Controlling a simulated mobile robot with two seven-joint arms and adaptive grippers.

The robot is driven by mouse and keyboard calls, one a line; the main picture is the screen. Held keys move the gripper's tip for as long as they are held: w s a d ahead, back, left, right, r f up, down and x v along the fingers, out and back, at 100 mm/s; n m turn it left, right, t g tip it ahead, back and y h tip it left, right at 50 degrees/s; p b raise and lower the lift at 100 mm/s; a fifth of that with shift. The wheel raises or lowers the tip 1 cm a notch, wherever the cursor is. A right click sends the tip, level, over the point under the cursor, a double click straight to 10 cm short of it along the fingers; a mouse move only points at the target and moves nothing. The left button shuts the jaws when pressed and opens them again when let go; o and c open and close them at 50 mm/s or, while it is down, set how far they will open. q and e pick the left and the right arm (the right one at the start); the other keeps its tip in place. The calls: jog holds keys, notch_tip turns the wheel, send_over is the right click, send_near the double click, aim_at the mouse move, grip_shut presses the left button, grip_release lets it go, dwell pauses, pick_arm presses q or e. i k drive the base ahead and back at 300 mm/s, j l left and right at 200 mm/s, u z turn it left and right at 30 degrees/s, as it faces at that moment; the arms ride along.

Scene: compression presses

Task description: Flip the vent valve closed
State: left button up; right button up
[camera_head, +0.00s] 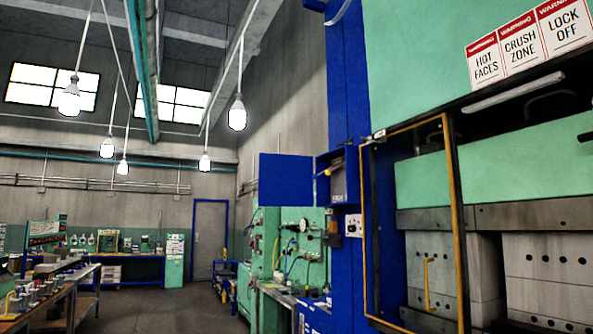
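No part labelled as the vent valve can be made out. A small blue box (337,196) with its door (286,180) swung open to the left is fixed to the blue press column. A small yellow lever-like part (325,172) shows at the box's opening, too small to tell whether it is the valve or how it is set. A panel of gauges and hoses (300,243) stands beyond the column. Neither of my grippers is in view.
The green press (490,170) fills the right side, with a yellow-edged guard frame (458,230) in front of it. A workbench (60,290) stands at the left. The floor (175,310) between is clear towards a blue-framed door (209,240).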

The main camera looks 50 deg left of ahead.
aim_at(327, 172)
jog(key=u, duration=1.45)
jog(key=i, duration=0.1)
jog(key=i+j+z, duration=0.35)
jog(key=i, duration=0.3)
jog(key=i+j+z, duration=0.35)
jog(key=i+j, duration=0.2)
jog(key=j, duration=0.2)
jog(key=i+j+z, duration=0.35)
jog(key=i+j, duration=0.15)
jog(key=j, duration=0.3)
